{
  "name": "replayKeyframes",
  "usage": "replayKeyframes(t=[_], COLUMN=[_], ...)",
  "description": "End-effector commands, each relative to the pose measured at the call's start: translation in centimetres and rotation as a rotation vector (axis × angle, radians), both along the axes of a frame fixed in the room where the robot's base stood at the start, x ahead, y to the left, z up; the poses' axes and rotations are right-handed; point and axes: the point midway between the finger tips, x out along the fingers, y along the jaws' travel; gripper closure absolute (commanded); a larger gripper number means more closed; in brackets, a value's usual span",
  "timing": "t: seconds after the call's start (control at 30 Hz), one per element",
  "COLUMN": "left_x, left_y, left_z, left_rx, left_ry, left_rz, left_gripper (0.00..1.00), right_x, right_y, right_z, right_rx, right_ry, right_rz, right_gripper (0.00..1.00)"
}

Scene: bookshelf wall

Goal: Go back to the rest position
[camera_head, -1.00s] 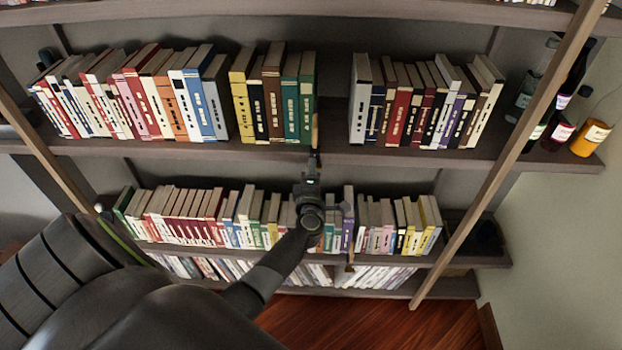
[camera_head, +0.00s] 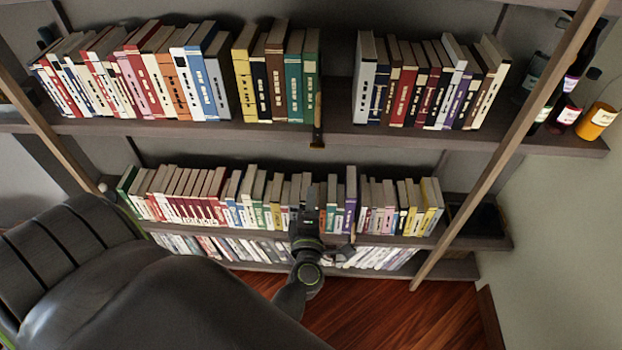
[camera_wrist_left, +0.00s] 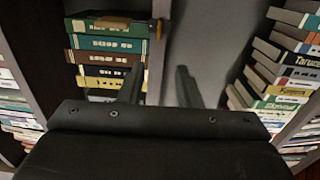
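My left gripper (camera_head: 308,195) is in front of the lower row of books in the head view, below the upper shelf board and apart from it. In the left wrist view, its two dark fingers (camera_wrist_left: 160,85) stand apart with no object held between them. Past them are a stack-like row of green, brown and yellow books (camera_wrist_left: 108,50) and a grey gap beside it. My left arm fills the lower left of the head view. My right gripper is in neither current view.
The upper shelf (camera_head: 225,131) bears several books, with a gap between the green book (camera_head: 311,88) and the grey-white book (camera_head: 364,85). Bottles (camera_head: 565,115) stand at its right end. A slanted wooden post (camera_head: 497,165) is at the right. Red wooden floor (camera_head: 400,315) is clear below.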

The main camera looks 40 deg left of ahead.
Motion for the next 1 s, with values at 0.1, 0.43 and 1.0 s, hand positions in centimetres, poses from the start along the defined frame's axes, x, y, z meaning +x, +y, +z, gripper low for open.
replayKeyframes(t=[0.1, 0.43, 1.0], left_x=[-0.1, -0.1, -4.3], left_y=[-0.1, 0.0, -4.1], left_z=[0.0, 0.0, -24.9], left_rx=[0.001, 0.0, 0.477], left_ry=[0.0, 0.0, 0.592], left_rz=[0.0, 0.0, -0.45], left_gripper=[0.69, 0.69, 0.69], right_x=[0.0, 0.0, 0.0], right_y=[0.0, 0.0, 0.0], right_z=[0.0, 0.0, -5.9], right_rx=[0.0, 0.0, 0.0], right_ry=[0.0, 0.0, 0.0], right_rz=[0.0, 0.0, 0.0], right_gripper=[0.64, 0.64, 0.64])
